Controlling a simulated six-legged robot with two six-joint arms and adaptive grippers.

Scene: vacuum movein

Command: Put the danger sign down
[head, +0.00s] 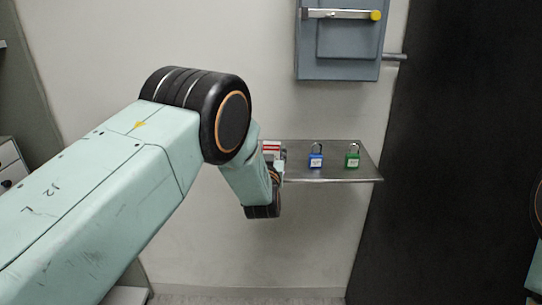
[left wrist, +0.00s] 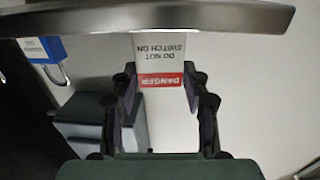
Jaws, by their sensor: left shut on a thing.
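The danger sign (left wrist: 160,52) is a white and red tag, upside down in the left wrist view, reading "DANGER DO NOT SWITCH ON". My left gripper (left wrist: 160,76) is shut on its red end. In the head view the sign (head: 272,147) shows in small part at the left end of the metal shelf (head: 333,174), with my left wrist in front of it. In the left wrist view the shelf edge (left wrist: 225,17) crosses above the sign's white end. Whether the sign touches the shelf is hidden. My right gripper is out of view.
A blue padlock (head: 316,158) and a green padlock (head: 352,158) stand on the shelf to the right of the sign. A grey switch box (head: 340,55) with a yellow-tipped handle hangs above. A dark panel (head: 455,150) stands at the right. Shelf room around the padlocks is clear.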

